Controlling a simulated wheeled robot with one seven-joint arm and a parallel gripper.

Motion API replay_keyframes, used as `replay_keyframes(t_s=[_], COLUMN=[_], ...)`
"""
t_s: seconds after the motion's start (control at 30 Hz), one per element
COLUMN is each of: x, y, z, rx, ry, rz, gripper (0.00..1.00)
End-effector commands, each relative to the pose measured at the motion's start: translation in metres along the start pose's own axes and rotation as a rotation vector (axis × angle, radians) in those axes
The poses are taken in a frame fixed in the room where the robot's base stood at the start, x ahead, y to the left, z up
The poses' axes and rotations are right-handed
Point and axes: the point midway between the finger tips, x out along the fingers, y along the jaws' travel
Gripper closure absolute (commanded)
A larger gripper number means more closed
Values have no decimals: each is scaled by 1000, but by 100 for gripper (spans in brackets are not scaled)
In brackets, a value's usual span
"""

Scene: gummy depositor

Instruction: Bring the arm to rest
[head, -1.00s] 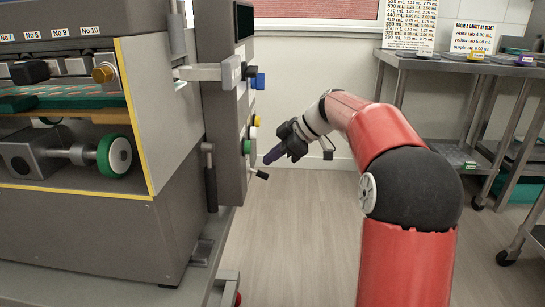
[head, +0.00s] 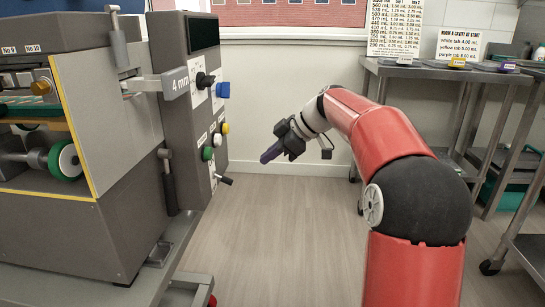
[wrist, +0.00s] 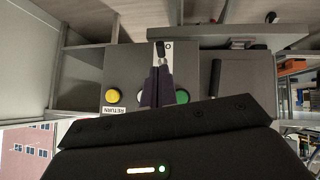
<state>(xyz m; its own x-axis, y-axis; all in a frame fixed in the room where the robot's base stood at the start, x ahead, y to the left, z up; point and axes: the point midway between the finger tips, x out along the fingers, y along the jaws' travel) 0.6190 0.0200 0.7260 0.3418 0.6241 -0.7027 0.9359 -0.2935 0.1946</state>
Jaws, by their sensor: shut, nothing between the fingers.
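My gripper (head: 268,155) is held out in front of the depositor machine (head: 140,190), pointing down and to the left. Its purple fingers (wrist: 157,86) are together with nothing between them. In the head view it hangs in open air to the right of the control panel (head: 193,90), apart from it.
A steel table (head: 420,71) with coloured tabs stands at the back right. Another steel table edge (head: 528,250) is at the right. The floor (head: 270,230) between is clear.

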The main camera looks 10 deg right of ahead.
Motion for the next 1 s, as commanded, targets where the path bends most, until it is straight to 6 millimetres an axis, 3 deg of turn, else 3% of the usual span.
replay_keyframes(t_s=[0.2, 0.33, 0.47, 0.63, 0.8, 1.0], x=[-1, -9, -26, -53, -78, -93], y=[-3, -27, -78, -157, -232, -297], z=[-2, -11, -19, -10, 17, 55], rx=[9, 90, 267, 538, 790, 1013], ry=[-7, -71, -194, -338, -404, -393], rz=[1, 10, 56, 187, 361, 533], gripper=[100, 100, 100, 100, 100, 100])
